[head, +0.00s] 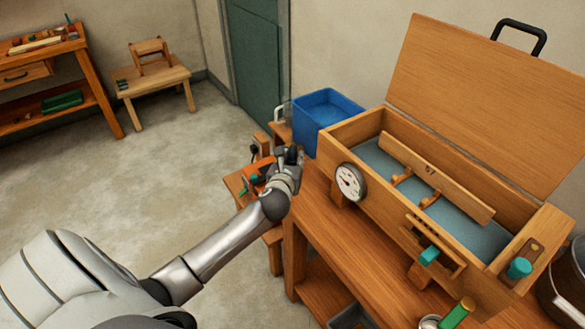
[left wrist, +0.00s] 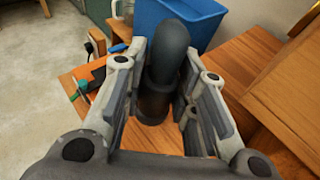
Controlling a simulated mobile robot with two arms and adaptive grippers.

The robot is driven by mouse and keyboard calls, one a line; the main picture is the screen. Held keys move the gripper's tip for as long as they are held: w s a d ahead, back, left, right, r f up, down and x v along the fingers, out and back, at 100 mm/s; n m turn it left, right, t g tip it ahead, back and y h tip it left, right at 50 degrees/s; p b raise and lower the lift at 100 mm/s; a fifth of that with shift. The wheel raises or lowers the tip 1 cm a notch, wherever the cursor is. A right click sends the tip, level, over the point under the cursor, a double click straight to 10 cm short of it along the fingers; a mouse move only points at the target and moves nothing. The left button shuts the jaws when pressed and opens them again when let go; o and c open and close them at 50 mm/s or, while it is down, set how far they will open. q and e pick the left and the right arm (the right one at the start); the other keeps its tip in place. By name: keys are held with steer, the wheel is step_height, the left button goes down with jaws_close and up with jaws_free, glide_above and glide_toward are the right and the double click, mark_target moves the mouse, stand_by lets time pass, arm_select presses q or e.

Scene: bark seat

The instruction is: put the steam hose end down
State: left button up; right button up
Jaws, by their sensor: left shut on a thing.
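The steam hose end, a dark grey rounded piece (left wrist: 168,72), stands between the fingers of my left gripper (head: 287,158) in the left wrist view. The left gripper is shut on it, with a finger on either side. In the head view the gripper is beside the near left end of the wooden steam box (head: 459,257), close to the blue bin. The hose end's underside is hard to see, so I cannot tell whether it touches the wood below. My right gripper is not in view.
The box's lid (head: 480,95) stands open, and a round gauge (head: 350,182) is on its near left end. A blue bin (head: 327,108) stands behind the gripper. A wooden bench (head: 350,262) runs below the box. Bare floor (head: 120,185) lies left.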

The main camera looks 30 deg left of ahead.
arm_select(q)
steer(key=shift+w+a+f+p, duration=0.1)
steer(key=shift+f+p, duration=0.05)
steer(key=shift+f, duration=0.45)
steer(key=shift+w+f+p, duration=0.1)
steer(key=shift+f+p, duration=0.05)
steer(key=shift+f, duration=0.8)
steer(key=shift+f, duration=0.15)
steer(key=o, duration=1)
steer(key=shift+o, duration=0.2)
steer(key=shift+f, duration=0.1)
